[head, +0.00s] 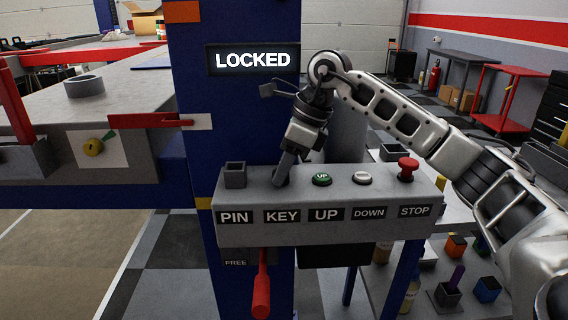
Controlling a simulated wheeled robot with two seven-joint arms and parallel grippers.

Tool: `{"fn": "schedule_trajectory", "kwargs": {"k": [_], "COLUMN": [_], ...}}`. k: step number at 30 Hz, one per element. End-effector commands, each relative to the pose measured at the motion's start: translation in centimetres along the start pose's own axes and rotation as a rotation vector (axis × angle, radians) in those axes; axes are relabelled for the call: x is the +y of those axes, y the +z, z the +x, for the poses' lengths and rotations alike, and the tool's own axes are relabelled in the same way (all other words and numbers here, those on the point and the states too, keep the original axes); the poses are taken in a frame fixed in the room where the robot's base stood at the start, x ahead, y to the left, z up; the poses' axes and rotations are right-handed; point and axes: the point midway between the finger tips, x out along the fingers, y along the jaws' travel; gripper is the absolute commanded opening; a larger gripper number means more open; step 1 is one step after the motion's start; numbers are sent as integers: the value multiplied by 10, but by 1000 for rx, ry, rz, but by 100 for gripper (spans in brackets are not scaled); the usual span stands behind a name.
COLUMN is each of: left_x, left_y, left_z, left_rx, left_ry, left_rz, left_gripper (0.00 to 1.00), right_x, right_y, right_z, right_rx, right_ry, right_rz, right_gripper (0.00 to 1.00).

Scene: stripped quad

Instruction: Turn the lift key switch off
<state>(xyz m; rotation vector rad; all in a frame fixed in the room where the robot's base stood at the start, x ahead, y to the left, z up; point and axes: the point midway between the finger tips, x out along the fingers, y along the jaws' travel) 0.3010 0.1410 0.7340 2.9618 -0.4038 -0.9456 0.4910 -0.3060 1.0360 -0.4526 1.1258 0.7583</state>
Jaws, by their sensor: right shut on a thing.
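The grey control box (240,203) is fixed to the blue lift post. Its front labels read PIN, KEY, UP, DOWN and STOP. My right gripper (284,172) reaches down onto the box top above the KEY label (283,216). It is shut at the key switch, and its fingers hide the key, so I cannot tell which way the key is turned. A lit display (253,60) on the post reads LOCKED. My left gripper is not in view.
A green UP button (322,179), a white DOWN button (363,178) and a red STOP knob (408,168) stand right of my gripper. A square pin socket (235,175) is to its left. A red lever (261,290) hangs below, by a FREE label.

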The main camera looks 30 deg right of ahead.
Motion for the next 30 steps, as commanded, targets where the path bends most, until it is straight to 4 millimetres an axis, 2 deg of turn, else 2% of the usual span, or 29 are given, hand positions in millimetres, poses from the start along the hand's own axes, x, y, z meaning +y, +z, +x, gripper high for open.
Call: {"fn": "schedule_trajectory", "kwargs": {"k": [13,14,15,30], "left_x": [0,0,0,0], "left_y": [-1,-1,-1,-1], "left_z": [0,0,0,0], "left_rx": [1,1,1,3], "left_ry": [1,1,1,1], "left_rz": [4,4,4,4], "left_gripper": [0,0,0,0], "right_x": [-2,-2,-2,0], "right_y": [1,1,1,0], "right_z": [-3,-3,-3,0], "right_rx": [-8,-8,-8,-2], "right_ry": [-5,-5,-5,-1], "right_rz": [-3,-3,-3,-1], "right_gripper": [9,40,51,52]}}
